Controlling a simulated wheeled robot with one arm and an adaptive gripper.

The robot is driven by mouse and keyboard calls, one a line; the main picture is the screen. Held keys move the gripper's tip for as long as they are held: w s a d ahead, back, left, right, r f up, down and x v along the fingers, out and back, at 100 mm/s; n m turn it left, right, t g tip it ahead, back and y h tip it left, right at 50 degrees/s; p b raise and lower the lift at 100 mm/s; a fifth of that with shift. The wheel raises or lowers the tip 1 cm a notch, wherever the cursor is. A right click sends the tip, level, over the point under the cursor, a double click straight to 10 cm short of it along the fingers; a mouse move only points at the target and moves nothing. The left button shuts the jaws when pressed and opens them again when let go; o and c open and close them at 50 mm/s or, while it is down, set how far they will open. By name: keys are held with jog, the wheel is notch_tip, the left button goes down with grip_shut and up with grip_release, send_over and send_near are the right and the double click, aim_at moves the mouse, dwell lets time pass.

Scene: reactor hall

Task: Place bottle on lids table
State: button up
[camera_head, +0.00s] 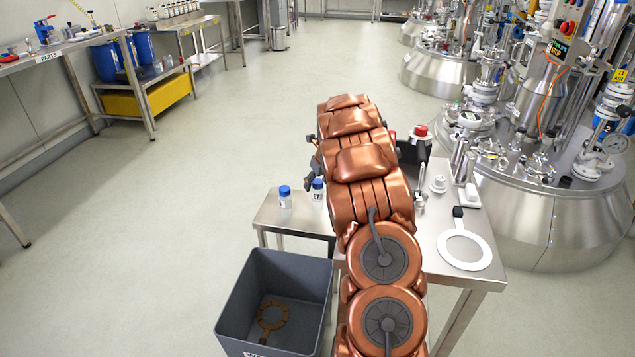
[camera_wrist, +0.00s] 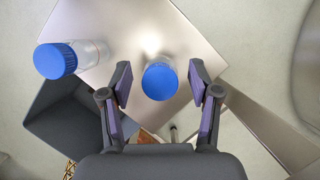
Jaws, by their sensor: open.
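A clear bottle with a blue cap (camera_head: 317,184) stands upright on a small steel side table (camera_head: 268,213), partly beside my arm. A second blue-capped bottle (camera_head: 285,197) stands to its left on the same table. In the wrist view, one blue cap (camera_wrist: 160,80) lies between the fingers of my gripper (camera_wrist: 160,77), with a gap on each side. The other bottle (camera_wrist: 62,60) is left of the fingers. My gripper is open and empty. In the head view my arm hides most of it. I cannot tell which surface is the lids table.
A grey bin (camera_head: 238,301) with a brown ring-shaped gasket (camera_head: 272,316) stands below the side table. A steel table (camera_head: 455,277) at right holds a white ring (camera_head: 464,249) and small fittings. Reactor vessels (camera_head: 550,215) stand behind it. A table labelled PARTS (camera_head: 62,50) is at left. The middle floor is clear.

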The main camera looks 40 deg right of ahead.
jog(key=d+p+v, duration=0.1)
jog(key=v, duration=1.1)
jog(key=s+a+r+n+g+y, duration=0.1)
jog(key=s+a+n, duration=0.2)
jog(key=a+n, duration=0.45)
jog(key=s+a+r+n+g, duration=0.1)
jog(key=s+a+n, duration=0.3)
jog(key=a, duration=0.7)
jog(key=s+a+r+n+g+y, duration=0.1)
jog(key=s+a+n, duration=0.2)
jog(key=a+n, duration=0.45)
jog(key=s+a+n+g, duration=0.1)
jog(key=s+a+n, duration=0.4)
jog(key=s, duration=0.3)
jog(key=s+a+f+n+g, duration=0.1)
jog(key=s+a+n, duration=0.5)
jog(key=s, duration=0.3)
jog(key=s+a+f+n+g+h, duration=0.1)
jog(key=s+a+n+g, duration=0.1)
jog(key=s+a+n, duration=0.3)
jog(key=s+n, duration=0.3)
jog(key=shift+s+a, duration=0.15)
jog(key=shift+a, duration=0.2)
